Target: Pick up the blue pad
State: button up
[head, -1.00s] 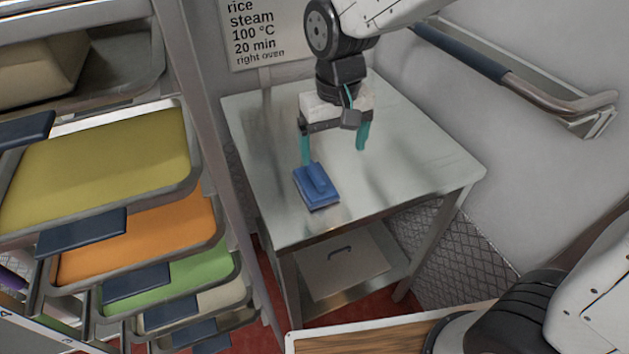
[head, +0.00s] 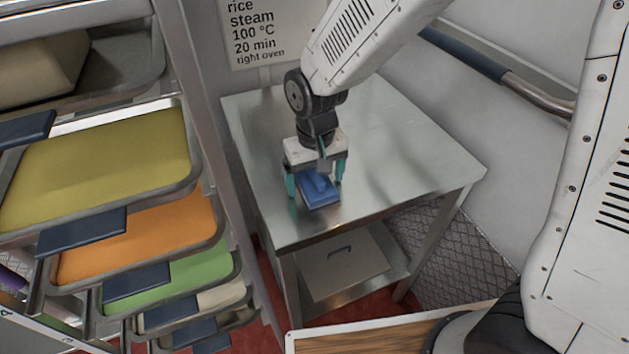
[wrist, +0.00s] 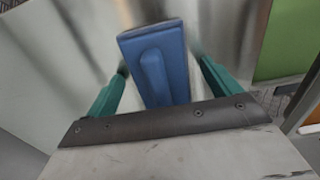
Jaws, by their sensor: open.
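The blue pad (head: 320,196) lies on the steel table (head: 410,170), near its front left edge. It is a flat block with a raised bar on top. My gripper (head: 316,187) is low over the pad, with one teal finger on each side of it. In the wrist view the pad (wrist: 158,65) lies between the open teal fingers (wrist: 162,85), with a gap on both sides. The far part of the pad is hidden behind my gripper in the head view.
A rack at the left holds trays with a yellow sheet (head: 95,165), an orange sheet (head: 140,238) and a green sheet (head: 170,275). A wall rail (head: 480,62) runs behind the table at the right. The table's right side is clear.

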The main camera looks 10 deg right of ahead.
jog(key=c, duration=1.1)
jog(key=shift+r, duration=0.15)
